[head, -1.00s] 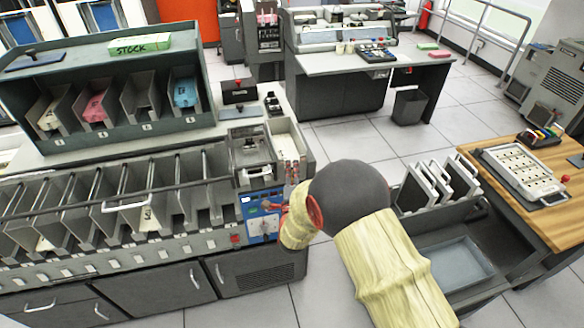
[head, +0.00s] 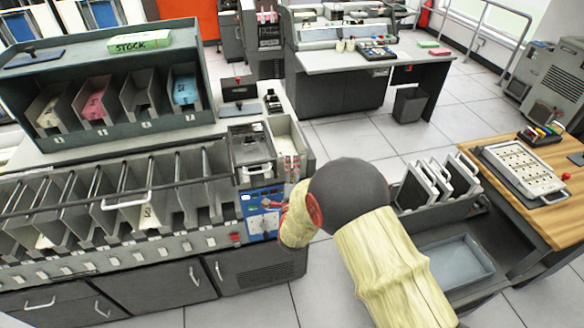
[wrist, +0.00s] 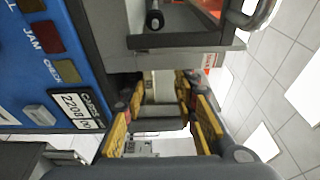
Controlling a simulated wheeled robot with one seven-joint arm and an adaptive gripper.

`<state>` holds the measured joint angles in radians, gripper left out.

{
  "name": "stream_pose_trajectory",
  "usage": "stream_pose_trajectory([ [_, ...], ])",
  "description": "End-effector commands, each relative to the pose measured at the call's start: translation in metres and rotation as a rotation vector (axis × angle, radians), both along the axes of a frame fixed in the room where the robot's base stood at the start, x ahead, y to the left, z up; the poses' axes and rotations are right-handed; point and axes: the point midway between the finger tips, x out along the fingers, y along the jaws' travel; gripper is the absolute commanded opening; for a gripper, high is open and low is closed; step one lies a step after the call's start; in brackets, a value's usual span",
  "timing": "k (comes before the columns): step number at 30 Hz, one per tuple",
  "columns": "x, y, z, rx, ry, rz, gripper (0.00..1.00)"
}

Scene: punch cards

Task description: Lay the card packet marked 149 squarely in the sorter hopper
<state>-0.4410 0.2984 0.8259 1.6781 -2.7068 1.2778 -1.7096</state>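The sorter (head: 120,245) stands at the left, with a row of slanted pockets and a blue control panel (head: 262,212) at its right end. A grey hopper-like unit (head: 252,145) sits above that panel, beside a pale open tray (head: 285,135). My gripper (head: 291,168) is at the front of this tray, partly hidden by my arm. In the wrist view my gripper (wrist: 162,118) has its yellow-padded fingers apart, with no packet clearly seen between them. Card packets lie in the rack: cream (head: 48,115), pink (head: 94,103) and blue (head: 186,92). No 149 marking is legible.
A green STOCK box (head: 140,41) lies on the rack (head: 60,73). A cart (head: 450,262) with upright grey holders (head: 430,182) and a wooden table (head: 545,215) stand at the right. Tiled floor is clear in the middle.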

Motion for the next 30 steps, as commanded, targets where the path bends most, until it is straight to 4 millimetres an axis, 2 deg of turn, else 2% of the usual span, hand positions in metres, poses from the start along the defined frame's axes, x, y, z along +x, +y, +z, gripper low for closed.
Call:
stream_pose_trajectory([
  [4,-0.003,0.0,0.0,0.0,0.001,0.001,0.28],
  [8,-0.018,0.001,-0.001,-0.001,0.001,0.002,0.28],
  [21,-0.101,-0.001,-0.002,-0.001,0.002,0.003,0.28],
  [25,-0.114,-0.002,-0.003,0.0,0.001,0.001,0.28],
  [30,-0.12,-0.003,-0.002,0.001,0.0,0.0,0.28],
])
